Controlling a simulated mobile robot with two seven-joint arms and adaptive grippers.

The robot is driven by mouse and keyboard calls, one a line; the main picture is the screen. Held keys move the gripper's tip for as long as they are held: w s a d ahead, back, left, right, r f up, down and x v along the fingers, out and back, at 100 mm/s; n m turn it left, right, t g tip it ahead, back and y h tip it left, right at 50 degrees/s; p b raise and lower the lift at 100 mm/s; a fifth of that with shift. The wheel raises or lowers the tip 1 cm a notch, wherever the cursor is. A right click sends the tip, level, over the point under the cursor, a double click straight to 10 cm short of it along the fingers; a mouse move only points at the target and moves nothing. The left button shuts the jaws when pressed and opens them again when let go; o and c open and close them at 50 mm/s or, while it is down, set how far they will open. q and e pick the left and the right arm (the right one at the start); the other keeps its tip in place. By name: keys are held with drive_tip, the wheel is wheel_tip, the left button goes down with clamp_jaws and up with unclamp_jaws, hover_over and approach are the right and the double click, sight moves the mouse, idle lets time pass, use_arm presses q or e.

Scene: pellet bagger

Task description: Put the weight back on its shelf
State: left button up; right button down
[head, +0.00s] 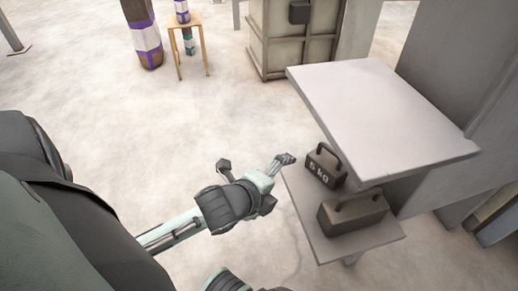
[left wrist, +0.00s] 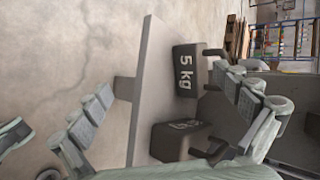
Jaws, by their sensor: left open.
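The dark weight marked 5 kg (head: 325,166) stands upright on the lower shelf (head: 300,215), under the light upper top, with its handle up. A larger dark weight (head: 352,213) stands beside it, nearer to me. In the left wrist view the 5 kg weight (left wrist: 188,72) and the larger weight (left wrist: 180,140) sit on the shelf (left wrist: 152,75). My left gripper (head: 255,164) is open and empty, just left of the shelf and the 5 kg weight. In the left wrist view its fingers (left wrist: 165,103) are spread wide, one partly over the weights.
The light upper top (head: 375,110) overhangs part of the lower shelf. A grey machine body stands to its right. A small wooden stool (head: 190,30) and a beige cabinet (head: 283,40) stand farther back. The floor left of the shelf is clear.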

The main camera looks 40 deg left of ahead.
use_arm(q)
drive_tip(key=s+f+n+g, duration=0.2)
drive_tip(key=s+n, duration=0.6)
drive_tip(key=n, duration=0.8)
drive_tip(key=shift+a+g+y, duration=0.25)
drive_tip(key=shift+g+y, duration=0.05)
drive_tip(key=shift+g, duration=0.6)
drive_tip(key=shift+w, duration=0.1)
use_arm(e)
drive_tip(key=shift+a, duration=0.1)
use_arm(q)
drive_tip(key=s+a+f+n+g+p, duration=0.1)
drive_tip(key=s+a+f+g+p, duration=0.1)
drive_tip(key=f+p, duration=0.3)
wheel_tip(320, 180, down, 4)
drive_tip(key=shift+s+a+r+g+y, duration=0.15)
drive_tip(key=shift+a+g+y, duration=0.15)
drive_tip(key=shift+a+g, duration=0.2)
use_arm(e)
drive_tip(key=s+d+f+g, duration=0.2)
drive_tip(key=d+f+g, duration=0.1)
drive_tip(key=f, duration=0.6)
drive_tip(key=shift+s+m+h, duration=0.15)
drive_tip(key=shift+m+h, duration=0.15)
